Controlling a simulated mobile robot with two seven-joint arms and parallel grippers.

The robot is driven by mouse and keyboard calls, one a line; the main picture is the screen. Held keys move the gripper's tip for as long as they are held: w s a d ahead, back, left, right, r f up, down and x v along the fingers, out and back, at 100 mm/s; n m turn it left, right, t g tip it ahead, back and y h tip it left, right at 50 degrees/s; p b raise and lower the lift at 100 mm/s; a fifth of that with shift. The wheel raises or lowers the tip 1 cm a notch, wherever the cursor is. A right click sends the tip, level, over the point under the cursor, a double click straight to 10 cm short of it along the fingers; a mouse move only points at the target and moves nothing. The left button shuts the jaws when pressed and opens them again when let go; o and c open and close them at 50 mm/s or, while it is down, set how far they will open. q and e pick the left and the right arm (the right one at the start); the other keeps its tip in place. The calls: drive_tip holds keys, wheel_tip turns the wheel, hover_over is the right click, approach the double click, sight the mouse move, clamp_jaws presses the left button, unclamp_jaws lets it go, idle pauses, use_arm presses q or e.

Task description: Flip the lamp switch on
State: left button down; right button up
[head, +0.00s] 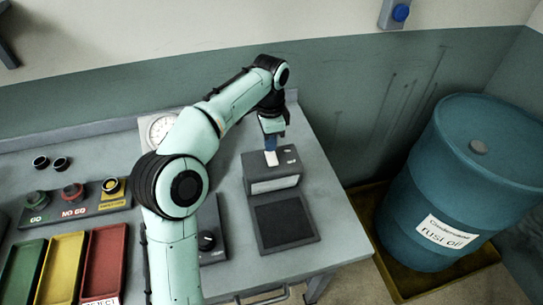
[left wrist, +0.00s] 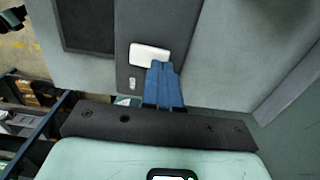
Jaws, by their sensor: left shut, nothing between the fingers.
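A dark grey box (head: 262,181) with a pale front strip stands on the bench at the right. On its top are a white rocker-like plate (head: 271,159) and a small light fitting (head: 291,160); I cannot tell for sure which is the lamp switch. My left gripper (head: 270,146) points down over the box, its blue fingers shut and empty, right at the white plate. In the left wrist view the fingertips (left wrist: 158,64) overlap the edge of the white plate (left wrist: 147,53); the small fitting (left wrist: 131,84) is beside them. Contact cannot be told. My right gripper is out of view.
A dark square pad (head: 284,221) lies before the box. A dial gauge (head: 160,130) stands behind my arm. Green, yellow and red trays (head: 104,262) and a ring stand (head: 75,207) are at left. A blue drum (head: 450,190) stands on the floor at right.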

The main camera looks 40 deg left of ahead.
use_arm(q)
drive_tip(key=shift+f+b, duration=0.4)
drive_tip(key=shift+f, duration=0.55)
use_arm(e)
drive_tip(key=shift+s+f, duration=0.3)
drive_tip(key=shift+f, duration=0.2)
use_arm(q)
drive_tip(key=shift+r+p, duration=1.1)
drive_tip(key=shift+r, duration=0.45)
drive_tip(key=shift+r+p, duration=1.3)
drive_tip(key=shift+r, duration=0.75)
drive_tip(key=shift+f, duration=0.1)
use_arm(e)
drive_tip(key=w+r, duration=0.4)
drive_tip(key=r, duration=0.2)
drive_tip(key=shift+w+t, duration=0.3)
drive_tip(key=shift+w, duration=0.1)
use_arm(q)
drive_tip(key=shift+s, duration=0.1)
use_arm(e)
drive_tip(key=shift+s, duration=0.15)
